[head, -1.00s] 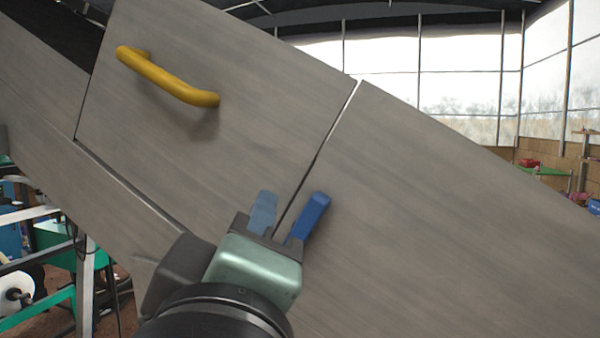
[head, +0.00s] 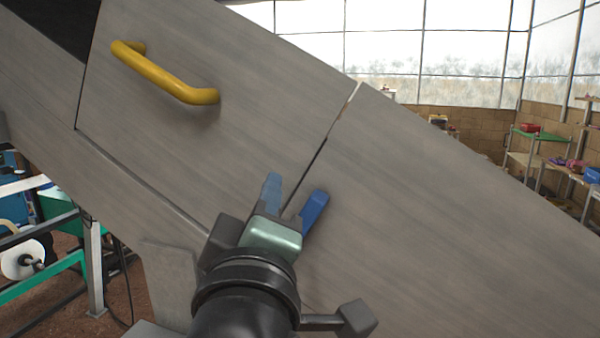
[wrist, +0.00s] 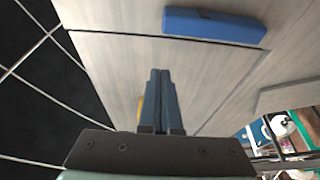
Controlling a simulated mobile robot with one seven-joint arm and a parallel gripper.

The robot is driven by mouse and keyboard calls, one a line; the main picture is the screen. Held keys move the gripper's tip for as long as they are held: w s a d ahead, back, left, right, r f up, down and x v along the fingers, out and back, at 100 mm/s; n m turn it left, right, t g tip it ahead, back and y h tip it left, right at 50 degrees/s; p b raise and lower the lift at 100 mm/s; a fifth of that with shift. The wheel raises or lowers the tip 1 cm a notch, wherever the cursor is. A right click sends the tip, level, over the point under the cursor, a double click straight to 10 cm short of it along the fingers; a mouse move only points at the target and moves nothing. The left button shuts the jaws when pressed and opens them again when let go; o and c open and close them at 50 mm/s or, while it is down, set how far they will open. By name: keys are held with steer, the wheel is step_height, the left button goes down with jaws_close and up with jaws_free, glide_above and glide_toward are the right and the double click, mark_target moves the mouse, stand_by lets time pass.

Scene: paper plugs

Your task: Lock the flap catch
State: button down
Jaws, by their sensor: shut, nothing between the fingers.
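The flap (head: 200,130) is a large grey wood-grain panel with a yellow bar handle (head: 165,72), tilted in the head view. A narrow seam separates it from the panel on the right. The flap catch (head: 314,208) is a blue bar on the right panel, beside the seam and roughly parallel to it. In the wrist view the catch (wrist: 215,25) lies across the top, beyond the seam. My gripper (head: 272,182) is just left of the catch, over the flap side. In the wrist view its fingers (wrist: 160,75) are together and empty, apart from the catch. The fingers partly hide the handle there.
The right panel (head: 440,200) is broad and bare. A green-framed machine with a white roll (head: 22,260) stands at the lower left. Shelves with small items (head: 540,135) stand at the far right, by a brick wall. A dark opening shows at the upper left.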

steer(key=w, duration=0.2)
steer(key=w+p, duration=0.1)
steer(key=shift+w+d+r, duration=0.1)
steer(key=shift+w+r, duration=0.3)
steer(key=shift+s+d+f+p, duration=0.25)
steer(key=shift+d+f, duration=0.2)
steer(key=shift+d, duration=0.2)
steer(key=shift+s+d+f+p, duration=0.25)
steer(key=shift+d+f, duration=0.15)
steer(key=shift+d, duration=0.2)
steer(key=shift+s+d+f, duration=0.1)
steer(key=shift+d+f, duration=0.15)
steer(key=shift+d, duration=0.1)
